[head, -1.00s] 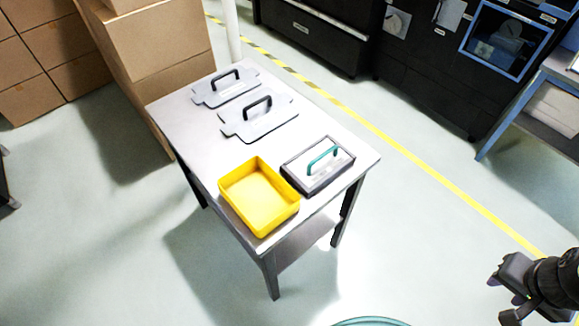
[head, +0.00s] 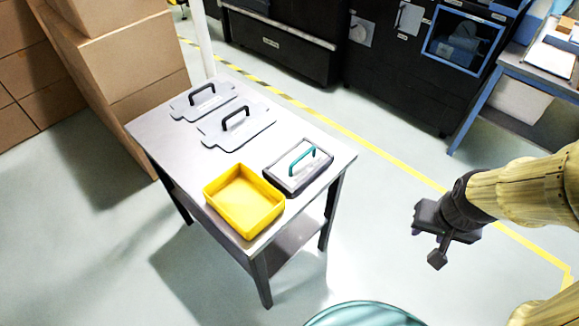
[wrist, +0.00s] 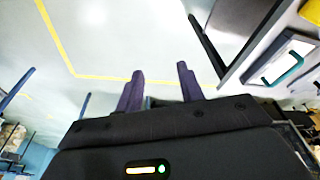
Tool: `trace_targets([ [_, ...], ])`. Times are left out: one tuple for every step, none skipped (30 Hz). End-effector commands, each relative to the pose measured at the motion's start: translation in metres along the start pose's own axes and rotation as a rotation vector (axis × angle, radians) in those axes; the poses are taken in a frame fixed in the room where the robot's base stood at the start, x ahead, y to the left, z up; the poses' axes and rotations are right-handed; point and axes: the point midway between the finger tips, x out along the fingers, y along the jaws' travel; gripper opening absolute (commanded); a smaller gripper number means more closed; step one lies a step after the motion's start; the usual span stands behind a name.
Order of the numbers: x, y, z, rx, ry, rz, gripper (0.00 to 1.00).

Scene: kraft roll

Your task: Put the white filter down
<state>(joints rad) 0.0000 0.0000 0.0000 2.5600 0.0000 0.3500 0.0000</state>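The white filter (head: 287,172), a flat white-topped block with a dark rim and a teal handle (head: 304,160), lies on the table's right front part, right of the yellow tray. It shows in the wrist view (wrist: 293,50) at the upper right, its teal handle facing the camera. My gripper (head: 425,246) is in the air right of the table, well apart from the filter. In the wrist view my gripper (wrist: 161,80) has its two dark fingers apart with nothing between them.
The grey table (head: 160,133) also bears an empty yellow tray (head: 243,230) and two grey plates with black handles, one here (head: 240,138) and one here (head: 187,105). Cardboard boxes (head: 120,50) stand behind left. Black machines stand at the back. Open floor lies right of the table.

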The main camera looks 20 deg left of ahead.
Motion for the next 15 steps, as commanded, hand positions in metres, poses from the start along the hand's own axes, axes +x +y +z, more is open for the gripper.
trace_targets([
  [0.000,0.000,0.000,0.000,0.000,0.000,0.38],
  [0.000,0.000,0.000,0.000,0.000,0.000,0.38],
  [0.000,0.000,0.000,0.000,0.000,0.000,0.38],
  [0.000,0.000,0.000,0.000,0.000,0.000,0.38],
  [0.000,0.000,0.000,0.000,0.000,0.000,0.38],
  [0.000,0.000,0.000,0.000,0.000,0.000,0.38],
  [0.000,0.000,0.000,0.000,0.000,0.000,0.38],
  [0.000,0.000,0.000,-0.001,0.001,0.000,0.38],
  [0.002,0.000,-0.001,-0.005,0.003,0.001,0.38],
  [0.003,0.000,-0.002,-0.011,0.006,0.002,0.38],
  [0.005,0.000,-0.003,-0.019,0.010,0.004,0.38],
  [0.010,0.001,-0.006,-0.036,0.020,0.006,0.38],
  [0.014,0.000,-0.009,-0.054,0.028,0.009,0.38],
  [0.019,0.000,-0.013,-0.074,0.040,0.011,0.38],
  [0.027,0.000,-0.018,-0.109,0.059,0.014,0.38],
])
